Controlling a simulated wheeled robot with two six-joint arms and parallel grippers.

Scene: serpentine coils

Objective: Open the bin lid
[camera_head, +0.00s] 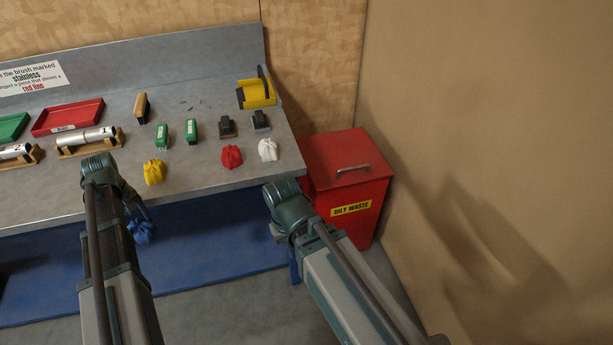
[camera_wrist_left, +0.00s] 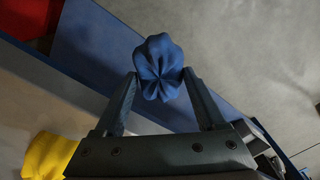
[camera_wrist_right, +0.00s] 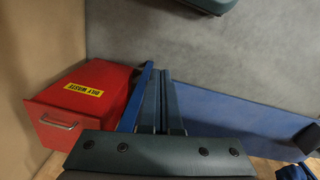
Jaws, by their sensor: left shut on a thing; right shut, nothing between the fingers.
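The red bin (camera_head: 345,190) stands on the floor right of the workbench, with a yellow OILY WASTE label. Its red lid (camera_head: 334,160) is closed and has a grey metal handle (camera_head: 353,170) on top. In the right wrist view the bin (camera_wrist_right: 103,98) is at the left, with its handle (camera_wrist_right: 60,122) showing. My right gripper (camera_wrist_right: 163,72) is shut and empty, pointing beside the bin and apart from it. In the left wrist view my left gripper (camera_wrist_left: 160,82) is shut on a blue crumpled cloth (camera_wrist_left: 158,62); the cloth (camera_head: 142,231) hangs before the bench edge.
The grey workbench (camera_head: 225,188) carries yellow (camera_head: 154,172), red (camera_head: 232,156) and white (camera_head: 268,149) cloths, brushes, blocks, tubes on wooden stands and red and green trays. A yellow tool (camera_head: 256,94) sits at the back. The tan wall (camera_head: 480,120) is close right of the bin.

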